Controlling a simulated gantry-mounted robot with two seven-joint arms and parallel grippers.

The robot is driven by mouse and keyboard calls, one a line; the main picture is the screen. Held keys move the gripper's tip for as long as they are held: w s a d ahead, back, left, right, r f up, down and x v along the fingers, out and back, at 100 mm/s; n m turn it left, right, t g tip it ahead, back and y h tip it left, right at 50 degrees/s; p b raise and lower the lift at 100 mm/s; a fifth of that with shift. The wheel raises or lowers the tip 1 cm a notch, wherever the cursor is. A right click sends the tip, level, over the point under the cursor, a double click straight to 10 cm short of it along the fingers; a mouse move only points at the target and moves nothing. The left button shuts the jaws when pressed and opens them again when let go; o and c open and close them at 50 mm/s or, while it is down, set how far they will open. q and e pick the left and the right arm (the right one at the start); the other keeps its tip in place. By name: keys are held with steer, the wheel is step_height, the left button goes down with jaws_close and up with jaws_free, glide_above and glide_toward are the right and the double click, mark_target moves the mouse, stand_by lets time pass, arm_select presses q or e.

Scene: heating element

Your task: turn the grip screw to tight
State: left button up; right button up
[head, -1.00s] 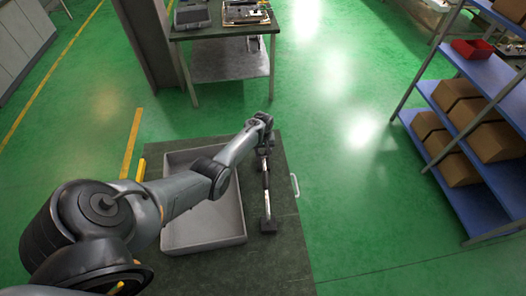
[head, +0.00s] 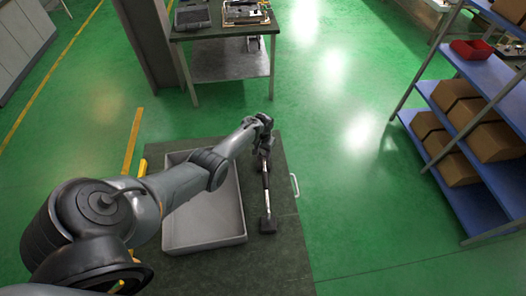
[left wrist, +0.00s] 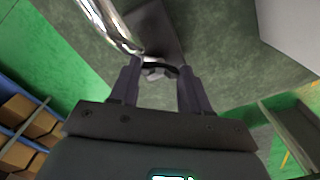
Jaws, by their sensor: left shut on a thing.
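A slim heating element (head: 266,190) with a bright metal rod lies on the dark table right of the grey tray. Its dark block end (head: 268,225) is at the near side. My left gripper (head: 264,143) is at its far end. In the left wrist view the fingers of my left gripper (left wrist: 154,85) point at a small dark and grey piece (left wrist: 154,70), which looks like the grip screw, and are shut on it. A shiny bent metal tube (left wrist: 105,22) runs beside it. The screw is hidden by the gripper in the head view. My right gripper is not in view.
The grey tray (head: 205,235) stands left of the element under my arm. A white handle (head: 294,186) sticks out at the table's right edge. A second table (head: 225,32) is behind, and blue shelves (head: 470,190) with boxes stand right. Green floor between is clear.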

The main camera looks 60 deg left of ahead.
arm_select(q)
steer(key=m, duration=0.3)
steer(key=shift+m, duration=0.4)
steer(key=m, duration=0.4)
stand_by(0.8)
steer(key=o, duration=1.1)
steer(key=shift+c, duration=0.2)
